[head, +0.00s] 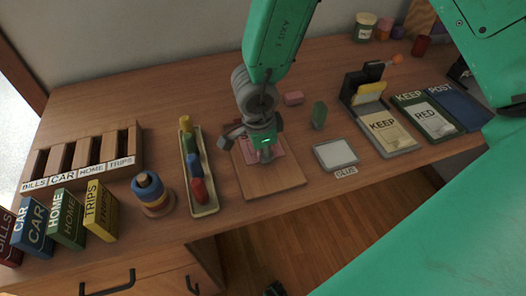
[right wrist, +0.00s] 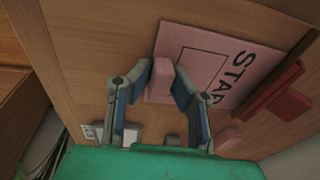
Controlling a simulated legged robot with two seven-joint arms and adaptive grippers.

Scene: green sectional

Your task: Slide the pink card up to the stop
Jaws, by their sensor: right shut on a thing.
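The pink card (right wrist: 205,60) lies flat on a wooden board, with a printed outline and dark letters starting "STA"; my finger hides part of it. A raised pink block (right wrist: 159,82) is at its near edge. My right gripper (right wrist: 163,78) is shut on this block, one finger on each side. A dark strip with a red block (right wrist: 285,106), which looks like the stop, lies beyond the card's lettered edge; a narrow gap seems to separate them. In the head view my right gripper (head: 266,150) covers much of the card (head: 246,158). My left gripper is not in view.
The wooden board (head: 275,183) sits mid-desk. A pink block (head: 293,98) and green piece (head: 319,114) stand behind. Labelled card trays (head: 388,131) are farther right.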

